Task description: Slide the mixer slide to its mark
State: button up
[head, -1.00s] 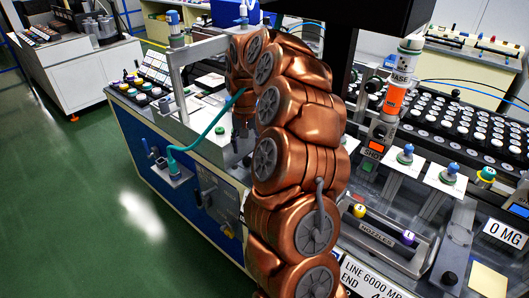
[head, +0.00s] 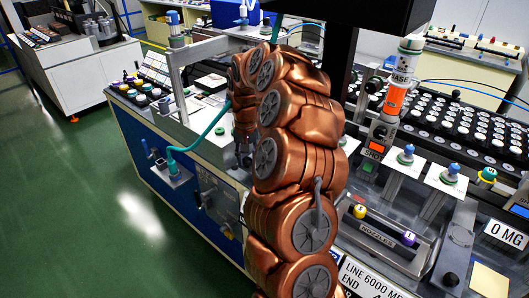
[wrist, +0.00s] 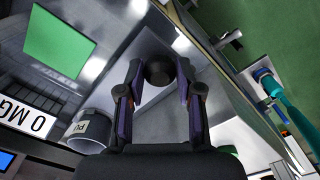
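In the wrist view my gripper (wrist: 159,80) has its two dark fingers spread, one on each side of a dark round knob (wrist: 158,70). A narrow gap shows between the knob and each finger, and I cannot tell whether they touch. The knob sits over a pale grey surface; it may be the mixer slide's handle, but no label on it is readable. In the head view my gripper (head: 245,157) points down over the left side of the bench, partly hidden behind my copper arm. The mixer slide and its mark cannot be made out there.
In the wrist view a grey cup (wrist: 90,130), a green square (wrist: 59,43) and a "0 MG" sign (wrist: 28,112) lie left. A teal hose (wrist: 292,108) runs at right. In the head view a nozzle rack (head: 383,238) and a grease dispenser (head: 398,85) stand right of my arm.

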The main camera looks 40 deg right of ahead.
grip_shut()
jog(key=shift+d, duration=0.1)
jog(key=shift+w+d+r, duration=0.1)
jog(key=shift+w+d, duration=0.1)
jog(key=shift+d, duration=0.9)
jog(key=shift+w+d+r, duration=0.1)
jog(key=shift+w+d, duration=0.1)
jog(key=shift+d, duration=0.85)
jog(key=shift+w+d+f+p, duration=0.1)
jog(key=shift+w+d+p, duration=0.3)
jog(key=shift+d, duration=1.3)
jog(key=shift+w+d+r+p, duration=0.1)
jog(key=shift+d+p, duration=0.55)
jog(key=shift+d, duration=1.1)
jog(key=shift+w+d+f+p, duration=0.15)
jog(key=shift+d+p, duration=0.35)
jog(key=shift+d, duration=1.2)
jog(key=o, duration=0.6)
grip_release()
notch_tip(320, 180, up, 8)
jog(key=shift+f, duration=0.25)
